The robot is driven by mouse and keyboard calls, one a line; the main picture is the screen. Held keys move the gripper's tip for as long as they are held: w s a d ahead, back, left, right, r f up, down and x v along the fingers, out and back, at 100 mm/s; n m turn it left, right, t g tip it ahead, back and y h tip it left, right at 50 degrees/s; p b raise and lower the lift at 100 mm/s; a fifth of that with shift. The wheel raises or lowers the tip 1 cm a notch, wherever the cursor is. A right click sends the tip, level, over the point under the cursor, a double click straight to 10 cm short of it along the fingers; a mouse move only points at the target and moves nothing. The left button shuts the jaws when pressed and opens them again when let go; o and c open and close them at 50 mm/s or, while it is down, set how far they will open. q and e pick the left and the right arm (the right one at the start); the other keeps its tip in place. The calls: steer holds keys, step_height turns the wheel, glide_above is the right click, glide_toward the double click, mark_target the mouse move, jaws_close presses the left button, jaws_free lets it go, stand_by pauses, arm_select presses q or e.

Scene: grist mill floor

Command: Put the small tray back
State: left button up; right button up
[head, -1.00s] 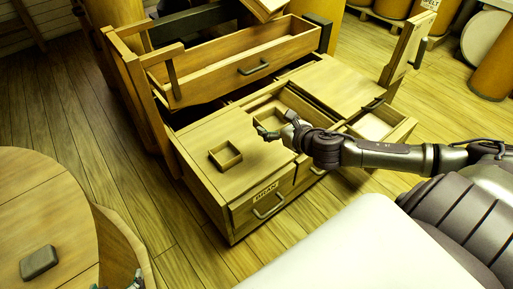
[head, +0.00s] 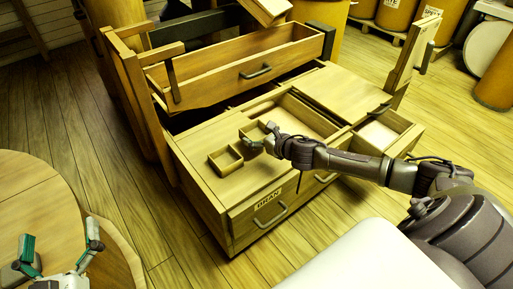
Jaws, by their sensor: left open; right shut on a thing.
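The small tray (head: 226,160) is a square, open wooden box. It sits on the flat wooden top of the low cabinet (head: 205,140), near its left front, above the drawer labelled BRAN (head: 268,208). My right gripper (head: 247,149) reaches in from the right and is shut on the tray's right wall. Its fingers partly hide that side. I cannot tell whether the tray is lifted at all. My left gripper (head: 62,252) is open and empty at the lower left, over the round wooden table, partly cut off by the picture's edge.
A recessed compartment (head: 305,112) lies open in the cabinet top, right of the tray. An upper drawer (head: 225,80) stands pulled out behind. An open side bin (head: 377,134) is at the right.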

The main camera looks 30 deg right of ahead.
steer(key=shift+w+a+f, duration=0.3)
steer(key=shift+w+f, duration=0.05)
steer(key=shift+w, duration=0.15)
steer(key=shift+s+f, duration=0.15)
steer(key=shift+f, duration=0.1)
step_height(320, 180, down, 3)
steer(key=shift+f+b, duration=0.1)
steer(key=shift+b, duration=1.05)
arm_select(q)
steer(key=s+r+t+h, duration=0.2)
steer(key=s+r+t, duration=0.3)
steer(key=r, duration=0.4)
steer(key=shift+s+t+h, duration=0.15)
steer(key=shift+t+h, duration=0.15)
steer(key=shift+t, duration=0.6)
arm_select(e)
steer(key=shift+d, duration=0.1)
steer(key=shift+f, duration=0.1)
arm_select(q)
steer(key=shift+s, duration=0.15)
arm_select(e)
steer(key=o, duration=1.4)
arm_select(q)
steer(key=shift+r, duration=0.1)
arm_select(e)
steer(key=shift+o, duration=0.2)
